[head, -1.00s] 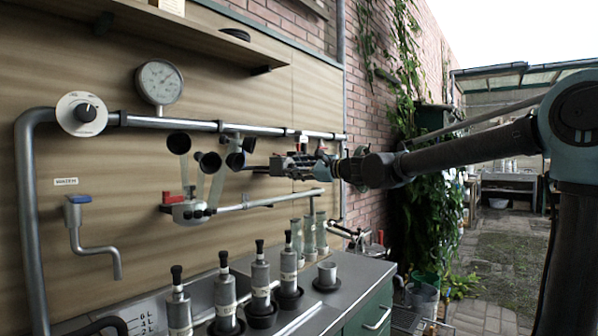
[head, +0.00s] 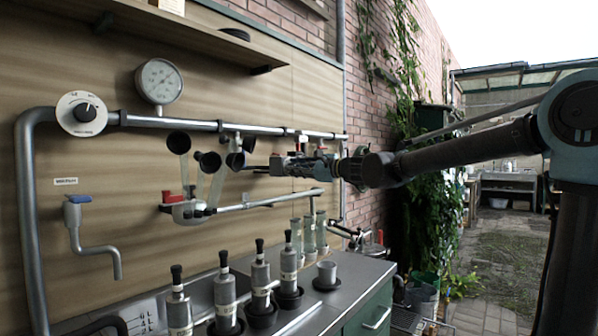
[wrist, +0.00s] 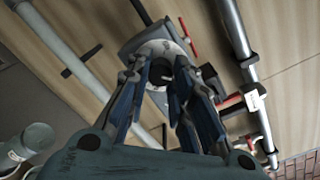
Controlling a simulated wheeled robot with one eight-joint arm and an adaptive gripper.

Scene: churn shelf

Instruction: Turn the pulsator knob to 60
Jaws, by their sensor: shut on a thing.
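In the wrist view, the pulsator is a grey box with a round white dial face (wrist: 150,48) and a dark knob (wrist: 160,72) at its middle. My gripper (wrist: 162,82) points straight at it, with its fingers on both sides of the knob and shut on it. The fingers cover part of the knob and dial, and I cannot read any scale numbers. In the head view my gripper (head: 275,165) reaches in from the right below the long pipe. It hides the pulsator's face there.
A white dial with a black knob (head: 82,112) and a pressure gauge (head: 158,81) sit at left on the pipe (head: 200,125). The milking cluster (head: 192,208) hangs just left of my gripper. Several bottles stand on the counter (head: 355,275) below.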

